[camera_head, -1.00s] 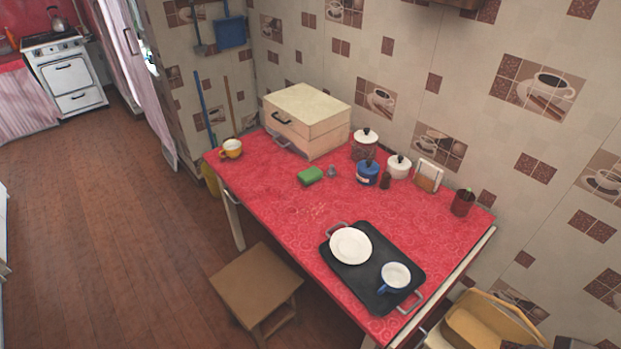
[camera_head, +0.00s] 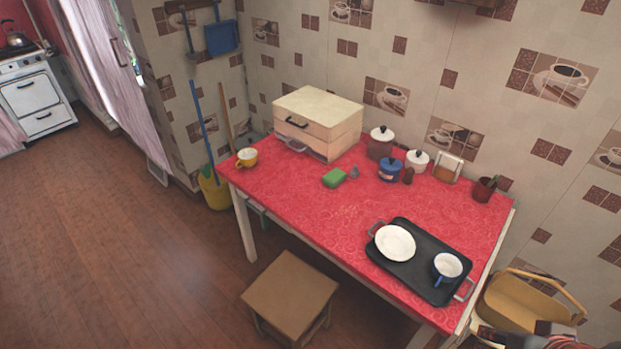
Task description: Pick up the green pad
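The green pad (camera_head: 334,178) lies flat on the red patterned table (camera_head: 300,205), near the middle of its back half. It sits in front of the cream bread box (camera_head: 318,118) and left of a small grey item (camera_head: 354,172). Nothing covers the pad. My gripper cannot be made out in this view; only a blurred dark part shows at the bottom right edge, and I cannot tell what it is.
A yellow cup (camera_head: 246,158) stands at the table's left corner. A blue pot (camera_head: 390,170) and other containers line the back. A black tray (camera_head: 418,278) holds a white plate and a cup. A wooden stool (camera_head: 290,295) stands in front. Open floor lies left.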

